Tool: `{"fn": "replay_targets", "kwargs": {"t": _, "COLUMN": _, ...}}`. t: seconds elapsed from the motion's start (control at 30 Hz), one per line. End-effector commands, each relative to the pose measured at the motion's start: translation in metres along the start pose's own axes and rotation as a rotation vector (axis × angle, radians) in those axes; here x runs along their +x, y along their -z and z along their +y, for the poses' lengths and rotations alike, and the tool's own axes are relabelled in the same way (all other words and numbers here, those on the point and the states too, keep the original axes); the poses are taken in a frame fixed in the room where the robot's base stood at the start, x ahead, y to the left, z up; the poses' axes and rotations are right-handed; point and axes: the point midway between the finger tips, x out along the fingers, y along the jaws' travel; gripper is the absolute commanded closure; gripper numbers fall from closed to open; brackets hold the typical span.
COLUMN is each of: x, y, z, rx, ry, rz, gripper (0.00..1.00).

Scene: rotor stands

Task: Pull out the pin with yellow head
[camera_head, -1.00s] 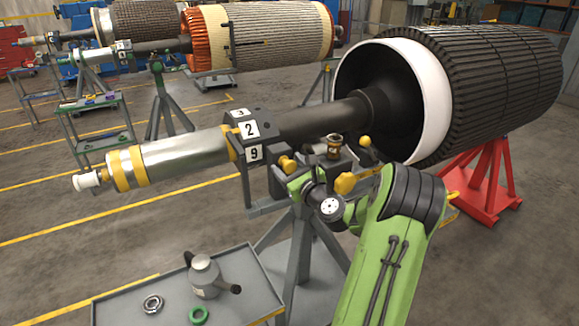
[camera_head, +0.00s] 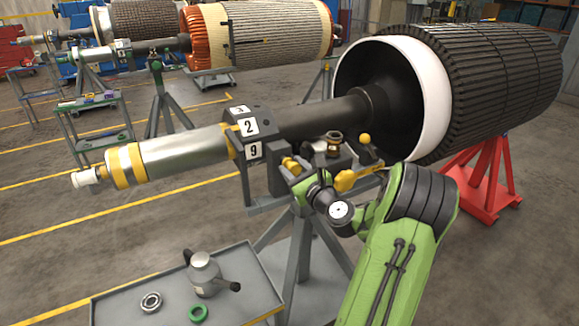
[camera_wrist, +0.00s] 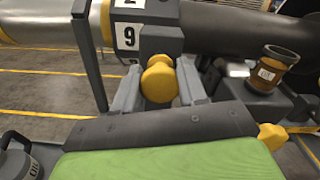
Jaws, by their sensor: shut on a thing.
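The pin's round yellow head (camera_wrist: 160,82) sits between my two fingers in the wrist view, below the "9" plate of the dark clamp block. In the head view the yellow head (camera_head: 290,164) shows at the right side of that block. My gripper (camera_wrist: 160,92) is shut on it, one grey finger on each side; it also shows in the head view (camera_head: 298,172). The pin's shank is mostly hidden behind the head, so I cannot tell how far out it stands. The clamp block (camera_head: 254,133) surrounds the rotor shaft (camera_head: 315,120).
A brown-yellow cup-shaped part (camera_wrist: 274,66) stands on the support to the right. A yellow knob (camera_head: 345,180) and a yellow ball-headed lever (camera_head: 365,140) are close to my arm. A grey cart (camera_head: 130,308) with an oil can (camera_head: 205,275) and rings (camera_head: 151,302) stands below left.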

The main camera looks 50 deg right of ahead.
Motion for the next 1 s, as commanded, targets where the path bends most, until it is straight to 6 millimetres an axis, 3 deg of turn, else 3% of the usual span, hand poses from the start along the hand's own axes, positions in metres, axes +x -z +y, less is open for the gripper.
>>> {"fn": "replay_targets", "kwargs": {"t": 0.1, "x": -0.009, "y": 0.001, "z": 0.000, "rx": 0.000, "ry": 0.002, "rz": 0.001, "gripper": 1.00}}
{"fn": "replay_targets", "kwargs": {"t": 0.33, "x": -0.010, "y": 0.001, "z": 0.001, "rx": 0.001, "ry": 0.001, "rz": 0.002, "gripper": 1.00}}
{"fn": "replay_targets", "kwargs": {"t": 0.37, "x": -0.010, "y": 0.001, "z": 0.001, "rx": 0.001, "ry": 0.001, "rz": 0.002, "gripper": 0.58}}
{"fn": "replay_targets", "kwargs": {"t": 0.53, "x": -0.010, "y": 0.001, "z": 0.000, "rx": 0.001, "ry": 0.001, "rz": 0.001, "gripper": 0.33}}
{"fn": "replay_targets", "kwargs": {"t": 0.83, "x": -0.013, "y": 0.001, "z": 0.000, "rx": 0.001, "ry": 0.002, "rz": 0.001, "gripper": 0.33}}
{"fn": "replay_targets", "kwargs": {"t": 1.0, "x": -0.046, "y": 0.002, "z": -0.002, "rx": 0.004, "ry": 0.008, "rz": 0.006, "gripper": 0.33}}
